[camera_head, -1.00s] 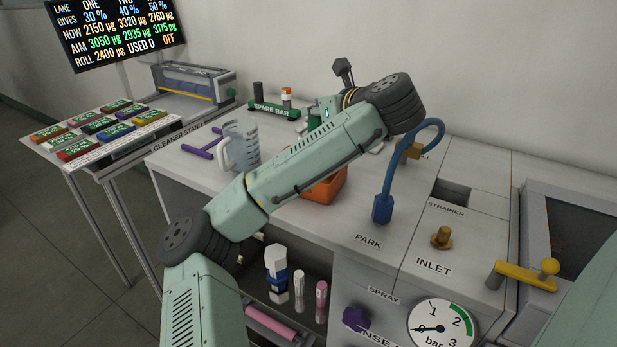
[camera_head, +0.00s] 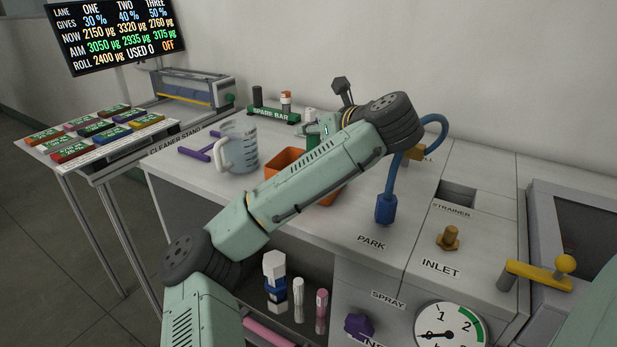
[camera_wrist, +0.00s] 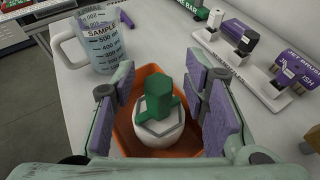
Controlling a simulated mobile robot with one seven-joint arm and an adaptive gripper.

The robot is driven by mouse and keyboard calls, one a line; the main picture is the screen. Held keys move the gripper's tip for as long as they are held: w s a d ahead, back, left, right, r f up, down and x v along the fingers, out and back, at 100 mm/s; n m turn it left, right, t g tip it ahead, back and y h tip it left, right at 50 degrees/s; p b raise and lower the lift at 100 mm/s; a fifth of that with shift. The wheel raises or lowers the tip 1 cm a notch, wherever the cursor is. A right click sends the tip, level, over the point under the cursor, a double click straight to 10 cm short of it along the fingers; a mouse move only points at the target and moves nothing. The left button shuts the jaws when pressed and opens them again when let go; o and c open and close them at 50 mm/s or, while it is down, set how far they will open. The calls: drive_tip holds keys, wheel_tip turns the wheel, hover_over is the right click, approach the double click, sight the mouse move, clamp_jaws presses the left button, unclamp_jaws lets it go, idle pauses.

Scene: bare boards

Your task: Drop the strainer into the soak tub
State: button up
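The orange soak tub (camera_head: 283,160) stands on the bench, partly behind my arm. It also shows below my gripper in the wrist view (camera_wrist: 127,128). A white round piece with a green knob (camera_wrist: 160,103), apparently the strainer, appears inside the tub's outline. My gripper (camera_wrist: 160,80) has its purple pads on either side of this piece, with visible gaps between pads and piece, so it looks open. I cannot tell how deep the piece sits.
A measuring jug (camera_head: 238,147) stands left of the tub. The spare bar rack (camera_head: 273,116) is behind. A blue hose (camera_head: 386,207) stands to the right, near the slot marked strainer (camera_head: 457,194).

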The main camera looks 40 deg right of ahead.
drive_tip(key=shift+o, duration=0.2)
drive_tip(key=shift+r, duration=0.1)
drive_tip(key=shift+s+d+r, duration=0.1)
drive_tip(key=shift+s+r, duration=0.45)
drive_tip(key=shift+s, duration=0.05)
drive_tip(key=v, duration=1)
drive_tip(key=shift+s+a+f, duration=0.25)
drive_tip(key=shift+s+a, duration=0.05)
